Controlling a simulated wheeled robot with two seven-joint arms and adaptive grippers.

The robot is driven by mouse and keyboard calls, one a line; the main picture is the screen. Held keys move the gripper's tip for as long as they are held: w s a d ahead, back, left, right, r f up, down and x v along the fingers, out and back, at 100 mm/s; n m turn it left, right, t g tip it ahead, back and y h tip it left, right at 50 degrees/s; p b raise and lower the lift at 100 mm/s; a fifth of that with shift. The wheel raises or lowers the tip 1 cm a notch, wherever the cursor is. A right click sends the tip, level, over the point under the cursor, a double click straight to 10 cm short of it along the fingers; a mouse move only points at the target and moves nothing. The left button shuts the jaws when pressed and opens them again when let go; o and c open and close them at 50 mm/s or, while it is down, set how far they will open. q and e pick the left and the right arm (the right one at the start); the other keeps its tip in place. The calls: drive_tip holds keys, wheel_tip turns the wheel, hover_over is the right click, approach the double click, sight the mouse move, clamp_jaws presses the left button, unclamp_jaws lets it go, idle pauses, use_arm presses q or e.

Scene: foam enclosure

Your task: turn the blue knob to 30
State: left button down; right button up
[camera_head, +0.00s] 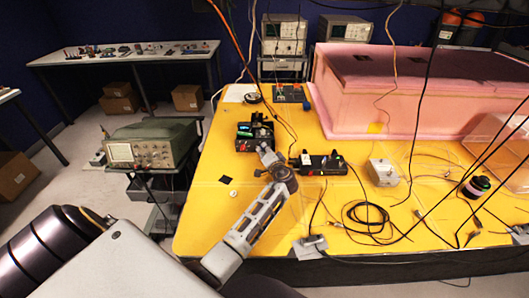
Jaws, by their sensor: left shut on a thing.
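A small black instrument box (255,133) with a lit green-blue display (245,128) stands on the yellow table (215,215), left of its middle. My left gripper (266,156) reaches up from the lower part of the picture to the front right of this box. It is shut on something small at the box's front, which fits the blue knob. The gripper covers the held part, so I cannot read the knob's setting. My right gripper is not in view.
A second black box (322,163) with a green light stands close right of my gripper. A grey metal box (383,172), loose black cables (367,215) and a pink foam enclosure (390,85) lie further right. An oscilloscope (150,147) stands left of the table.

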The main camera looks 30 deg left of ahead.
use_arm(q)
drive_tip(key=c, duration=1.6)
unclamp_jaws()
drive_tip(key=shift+w+d, duration=0.1)
drive_tip(key=shift+d, duration=0.05)
drive_tip(key=shift+o, duration=0.2)
drive_tip(key=shift+v, duration=6.05)
